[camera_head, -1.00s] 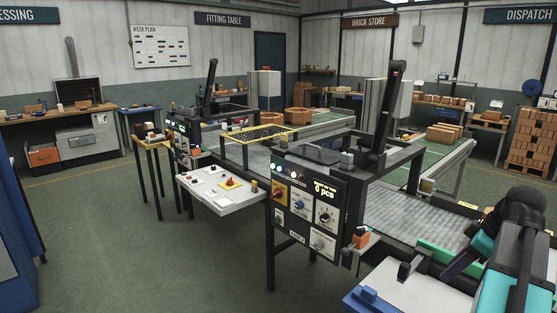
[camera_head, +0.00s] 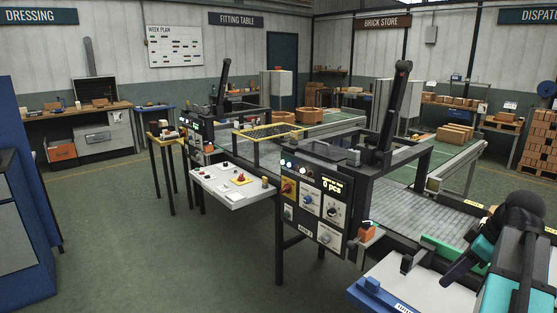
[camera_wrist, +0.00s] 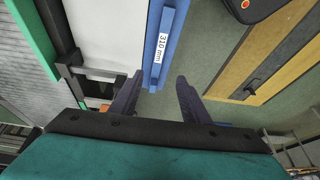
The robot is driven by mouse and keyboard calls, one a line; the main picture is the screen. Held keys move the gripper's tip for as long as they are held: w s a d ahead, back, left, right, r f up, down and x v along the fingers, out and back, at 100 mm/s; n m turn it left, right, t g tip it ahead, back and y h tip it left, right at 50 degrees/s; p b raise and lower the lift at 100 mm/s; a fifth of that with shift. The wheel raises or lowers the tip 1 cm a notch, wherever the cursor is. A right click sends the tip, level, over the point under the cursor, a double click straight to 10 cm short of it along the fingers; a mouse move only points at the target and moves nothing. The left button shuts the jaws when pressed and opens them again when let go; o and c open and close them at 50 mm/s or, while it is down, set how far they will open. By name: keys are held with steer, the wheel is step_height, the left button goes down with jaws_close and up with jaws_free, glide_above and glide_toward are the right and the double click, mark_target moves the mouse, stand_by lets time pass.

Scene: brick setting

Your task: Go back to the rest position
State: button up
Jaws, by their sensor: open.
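My gripper (camera_wrist: 156,88) is open and empty in the wrist view, its two dark fingers spread apart. Between and beyond the fingertips are grey floor and the end of a blue bar (camera_wrist: 166,45) labelled "310 mm". My teal and black arm shows at the lower right of the head view, over the near end of the machine line. No object is between the fingers.
A press with a control panel (camera_head: 314,203) stands left of my arm. A white plate with a blue edge (camera_head: 412,284) lies just below it. A white button table (camera_head: 232,187) is farther left. A blue cabinet (camera_head: 22,230) stands at the left edge. Open floor (camera_head: 150,255) lies between.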

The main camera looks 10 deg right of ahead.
steer(key=w+a+f+n+g+y, duration=0.1)
steer(key=w+a+f+g, duration=0.15)
steer(key=a+f, duration=0.45)
steer(key=w+a+f+n+g+y, duration=0.1)
steer(key=w+a+f, duration=0.2)
steer(key=a+f, duration=0.4)
steer(key=s+a+f+n+g, duration=0.1)
steer(key=s+a+f+g, duration=0.2)
steer(key=a+f, duration=1.15)
steer(key=s+a+f+g, duration=0.1)
steer(key=s+a+f, duration=0.25)
steer(key=f, duration=0.25)
steer(key=s+a+f+m+g+h, duration=0.1)
steer(key=s+a+f, duration=0.1)
steer(key=s+f, duration=0.3)
steer(key=s+a+f+g, duration=0.1)
steer(key=s+a+f, duration=0.2)
steer(key=f, duration=0.3)
steer(key=s+f+m+h, duration=0.3)
steer(key=s+f+m, duration=0.5)
steer(key=s+f, duration=0.2)
steer(key=shift+s+d+f+m+h, duration=0.15)
steer(key=shift+d+f+m+h, duration=0.2)
steer(key=shift+f, duration=0.95)
